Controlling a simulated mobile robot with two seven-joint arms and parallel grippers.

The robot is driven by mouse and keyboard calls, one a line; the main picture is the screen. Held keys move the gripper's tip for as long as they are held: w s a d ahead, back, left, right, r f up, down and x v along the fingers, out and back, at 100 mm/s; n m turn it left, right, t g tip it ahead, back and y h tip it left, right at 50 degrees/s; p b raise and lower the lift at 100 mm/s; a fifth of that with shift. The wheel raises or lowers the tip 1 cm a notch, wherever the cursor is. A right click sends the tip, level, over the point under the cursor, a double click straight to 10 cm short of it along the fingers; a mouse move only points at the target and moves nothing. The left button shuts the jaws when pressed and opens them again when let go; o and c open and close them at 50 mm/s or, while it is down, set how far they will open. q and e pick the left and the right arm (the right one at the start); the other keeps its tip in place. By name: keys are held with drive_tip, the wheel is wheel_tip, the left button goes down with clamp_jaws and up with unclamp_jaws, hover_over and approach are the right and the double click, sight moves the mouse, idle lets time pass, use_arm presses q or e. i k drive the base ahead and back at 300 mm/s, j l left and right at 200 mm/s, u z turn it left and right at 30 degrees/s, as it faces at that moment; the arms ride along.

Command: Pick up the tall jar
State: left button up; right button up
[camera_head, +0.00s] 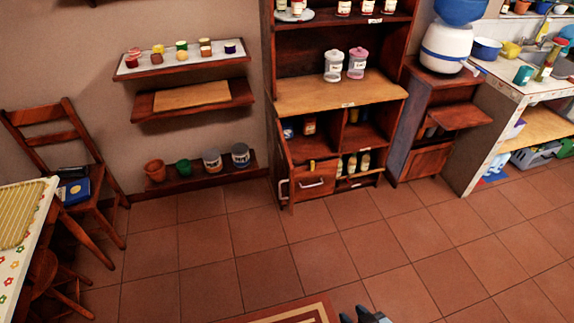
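Two lidded jars stand side by side on the wooden counter of the cabinet, a grey-white jar (333,66) on the left and a pink-lidded jar (357,63) on the right. Both are upright with small labels. They are close in height, and I cannot tell which one is the tall jar. My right gripper (362,315) shows only as dark and bluish tips at the bottom edge, above the floor and far from the jars. Its opening is not clear. My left gripper is not in view.
The cabinet (340,92) has lower shelves with bottles and a drawer front (314,184). A side cabinet (425,160) and a sink counter stand to its right. Wall shelves (185,66), a chair (75,150) and a table (25,240) are at left. The tiled floor (330,240) between is open.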

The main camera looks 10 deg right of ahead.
sight(555, 51)
drive_tip(key=k+j+z, duration=0.1)
drive_tip(key=k+z, duration=0.15)
drive_tip(key=k, duration=0.3)
drive_tip(key=z, duration=1.4)
drive_tip(key=i+l+z, duration=0.25)
drive_tip(key=i, duration=0.55)
drive_tip(key=i+z, duration=0.3)
drive_tip(key=i, duration=0.5)
drive_tip(key=i+u, duration=0.1)
drive_tip(key=i, duration=1.55)
drive_tip(key=i+l+u, duration=0.1)
drive_tip(key=i+u, duration=0.25)
drive_tip(key=i+l+u, duration=0.2)
drive_tip(key=i+u, duration=0.15)
drive_tip(key=i+l+u, duration=0.65)
drive_tip(key=u, duration=0.2)
drive_tip(key=i+l+u, duration=0.2)
drive_tip(key=l+u, duration=0.3)
